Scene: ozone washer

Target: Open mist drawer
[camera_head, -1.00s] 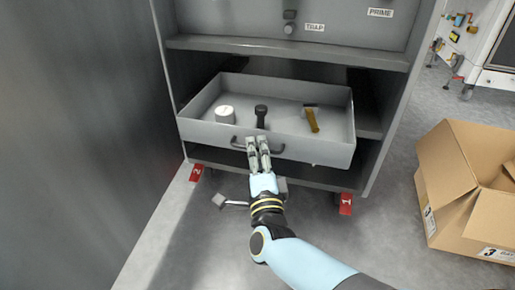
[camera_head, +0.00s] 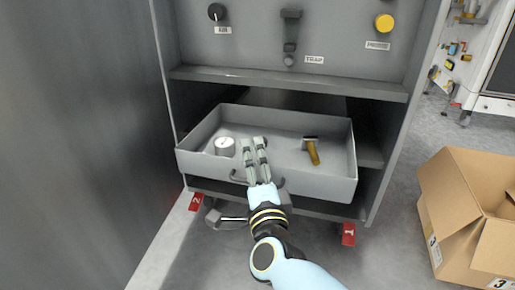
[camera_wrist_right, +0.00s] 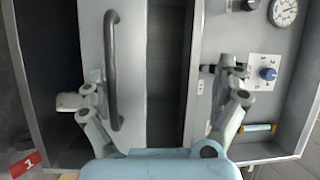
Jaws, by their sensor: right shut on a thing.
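The grey drawer (camera_head: 325,188) stands out of the cabinet, its inside visible from above. It holds a white round item (camera_head: 224,147) at left and a yellow-handled tool (camera_head: 311,150) at right. The drawer's dark bar handle (camera_head: 238,177) is partly covered by my right gripper (camera_head: 254,142), which is shut on it; the exact contact is hard to see. In the right wrist view the handle (camera_wrist_right: 113,70) lies beside one finger of the gripper (camera_wrist_right: 163,70). The dark item seen earlier in the drawer's middle is hidden behind the fingers. My left gripper is not in view.
A shelf edge (camera_head: 290,83) and a panel with a black knob (camera_head: 216,12) and a yellow button (camera_head: 384,21) are above the drawer. A cardboard box (camera_head: 463,220) stands on the floor at right. A tall grey wall (camera_head: 80,140) closes the left side.

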